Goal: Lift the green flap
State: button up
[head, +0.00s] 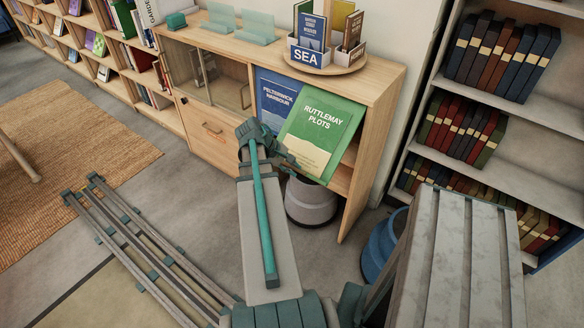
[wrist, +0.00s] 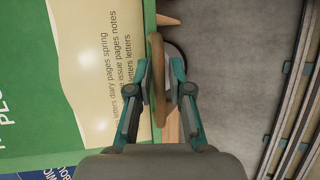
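The green flap (head: 318,135), lettered "RUTTLEMAY PLOTS", is on the front of the wooden cabinet. It tilts outward at its lower edge, and a dark opening shows beside it on the right. In the wrist view the green flap (wrist: 60,135) fills the left side, with a curved wooden pull (wrist: 158,85) along its lower edge. My gripper (wrist: 163,70) has a finger on each side of this pull and appears shut on it. In the head view my gripper (head: 284,158) is at the flap's lower left edge, and my arm hides the pull.
A blue flap (head: 274,100) is left of the green one. A round tray (head: 337,68) with a "SEA" box stands on the cabinet (head: 385,75). A grey round bin (head: 310,203) stands below the flap. A blue bin (head: 378,248) and bookshelves are on the right.

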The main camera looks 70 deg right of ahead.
jog(key=shift+o, duration=0.8)
jog(key=shift+r, duration=0.1)
jog(key=v, duration=1.1)
jog(key=shift+w+r, duration=0.2)
jog(key=shift+r, duration=0.1)
jog(key=shift+a, duration=0.2)
jog(key=w+r+p, duration=0.5)
jog(key=r+p, duration=0.5)
jog(key=r, duration=0.1)
jog(key=shift+r+p, duration=0.25)
jog(key=shift+p, duration=0.05)
jog(key=shift+s+p, duration=0.1)
jog(key=shift+p, duration=0.2)
